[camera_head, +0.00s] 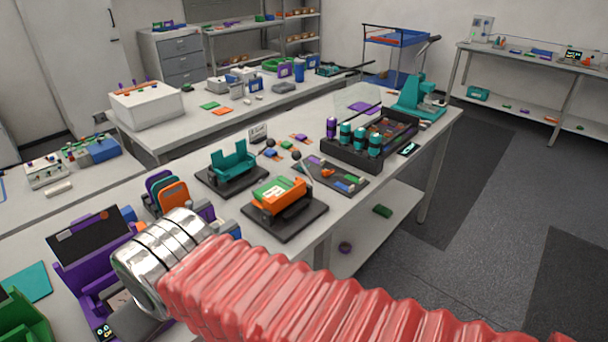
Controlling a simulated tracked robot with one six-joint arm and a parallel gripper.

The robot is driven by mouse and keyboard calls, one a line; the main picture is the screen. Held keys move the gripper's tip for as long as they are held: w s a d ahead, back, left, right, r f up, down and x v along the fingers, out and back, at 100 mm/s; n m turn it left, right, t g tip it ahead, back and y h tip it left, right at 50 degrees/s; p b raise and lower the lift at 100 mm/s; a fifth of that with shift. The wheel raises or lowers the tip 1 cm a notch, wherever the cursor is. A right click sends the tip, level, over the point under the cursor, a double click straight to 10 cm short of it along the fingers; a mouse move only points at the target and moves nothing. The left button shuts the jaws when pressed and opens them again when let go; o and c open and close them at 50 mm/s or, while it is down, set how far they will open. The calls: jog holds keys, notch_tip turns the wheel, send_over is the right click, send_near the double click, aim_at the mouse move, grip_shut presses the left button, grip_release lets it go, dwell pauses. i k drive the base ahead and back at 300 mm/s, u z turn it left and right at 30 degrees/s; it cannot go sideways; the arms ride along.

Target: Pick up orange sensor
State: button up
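I cannot tell for sure which item is the orange sensor. A small orange piece (327,173) lies on a dark flat board (350,187) near the table's middle. A larger orange block with a green and white top (283,198) stands on a black base (286,222) left of that board. Another small orange piece (300,137) lies farther back. My arm, with a red ribbed sleeve and a silver ribbed collar, crosses the lower foreground. The collar is near the purple device at lower left. No gripper fingers show.
A teal cradle (233,163) on a black base stands behind the orange block. A black crate (369,150) holds several teal and purple cylinders. Upright coloured panels (167,193) and a purple device (82,275) crowd the left. Bare tabletop shows around the bases.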

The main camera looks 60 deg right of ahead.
aim_at(326, 173)
jog(key=u, duration=1.65)
jog(key=k, duration=2.1)
jog(key=z, duration=1.2)
